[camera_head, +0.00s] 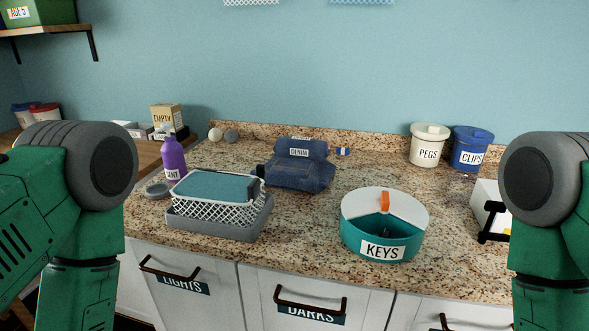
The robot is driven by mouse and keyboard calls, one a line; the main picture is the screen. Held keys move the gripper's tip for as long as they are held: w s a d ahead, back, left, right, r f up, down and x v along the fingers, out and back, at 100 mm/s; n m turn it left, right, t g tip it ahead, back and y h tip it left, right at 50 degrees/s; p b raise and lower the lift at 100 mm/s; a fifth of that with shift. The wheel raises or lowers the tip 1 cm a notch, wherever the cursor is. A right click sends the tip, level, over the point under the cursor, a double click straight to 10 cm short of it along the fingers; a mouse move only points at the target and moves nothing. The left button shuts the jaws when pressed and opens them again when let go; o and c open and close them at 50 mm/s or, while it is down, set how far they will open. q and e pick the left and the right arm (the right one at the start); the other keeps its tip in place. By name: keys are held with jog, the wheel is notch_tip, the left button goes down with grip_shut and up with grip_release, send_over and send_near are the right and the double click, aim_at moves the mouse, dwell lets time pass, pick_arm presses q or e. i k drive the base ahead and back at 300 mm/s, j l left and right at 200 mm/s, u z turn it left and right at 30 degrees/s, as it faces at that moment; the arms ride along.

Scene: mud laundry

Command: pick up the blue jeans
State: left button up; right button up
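The blue jeans (299,172) lie folded on the granite counter near its back, just right of the picture's middle-left. A white label reading DENIM is on their upper part. They look free of any gripper. Green and grey links of my two arms show at the left and right edges of the view. Neither gripper is in view, so what they hold cannot be seen.
A lattice basket (215,205) in a grey tray stands in front left of the jeans, a purple bottle (173,158) behind it. A teal KEYS container (382,232) stands front right. PEGS (428,150) and CLIPS (471,152) tubs stand at the back. Counter between is clear.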

aim_at(299, 164)
jog(key=k+j+z, duration=0.15)
jog(key=k+z, duration=0.55)
jog(key=z, duration=0.25)
